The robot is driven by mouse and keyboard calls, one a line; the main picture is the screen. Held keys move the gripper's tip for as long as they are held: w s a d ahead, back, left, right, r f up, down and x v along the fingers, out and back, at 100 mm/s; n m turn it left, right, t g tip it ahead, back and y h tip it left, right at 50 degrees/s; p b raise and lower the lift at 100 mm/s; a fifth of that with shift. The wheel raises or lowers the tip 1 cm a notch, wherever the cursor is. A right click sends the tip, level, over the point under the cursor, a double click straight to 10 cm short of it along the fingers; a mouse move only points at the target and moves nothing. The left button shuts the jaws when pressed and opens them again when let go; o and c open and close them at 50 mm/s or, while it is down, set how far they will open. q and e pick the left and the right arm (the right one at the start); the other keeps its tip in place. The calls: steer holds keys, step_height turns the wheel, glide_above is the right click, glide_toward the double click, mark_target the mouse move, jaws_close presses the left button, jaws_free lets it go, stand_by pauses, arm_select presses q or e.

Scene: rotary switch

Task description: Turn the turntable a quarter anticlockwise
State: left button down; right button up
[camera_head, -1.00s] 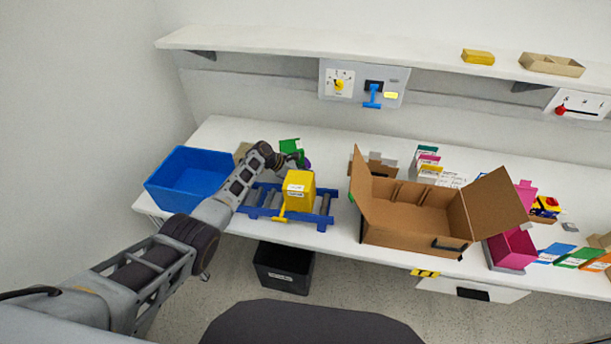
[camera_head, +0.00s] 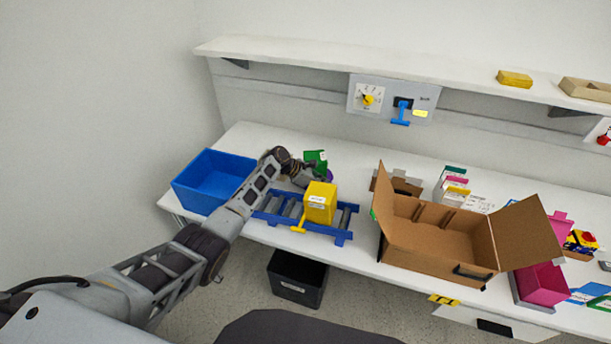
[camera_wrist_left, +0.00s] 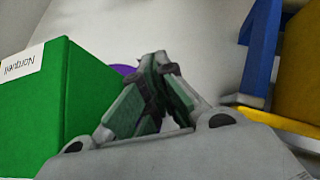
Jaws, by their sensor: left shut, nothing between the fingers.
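A small purple patch (camera_head: 328,175), perhaps part of the turntable, shows beside the green box on the table behind the yellow box. It also shows in the left wrist view (camera_wrist_left: 123,69), mostly hidden behind the green box and my fingers. The green box (camera_head: 317,158) stands there; in the left wrist view (camera_wrist_left: 80,105) it fills the left side with a white label. My left gripper (camera_head: 308,180) is low over the table, between the green box and the yellow box. In the left wrist view its fingers (camera_wrist_left: 157,62) are shut and empty, next to the green box. My right gripper is not in view.
A yellow box (camera_head: 320,203) sits on a blue roller stand (camera_head: 341,236) just in front of my left gripper. A blue tub (camera_head: 195,200) is to the left. An open cardboard box (camera_head: 430,245) is to the right. A wall panel (camera_head: 425,98) is above.

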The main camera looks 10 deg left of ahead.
arm_select(q)
steer(key=v, duration=0.8)
steer(key=shift+a+r, duration=0.3)
steer(key=shift+a, duration=0.1)
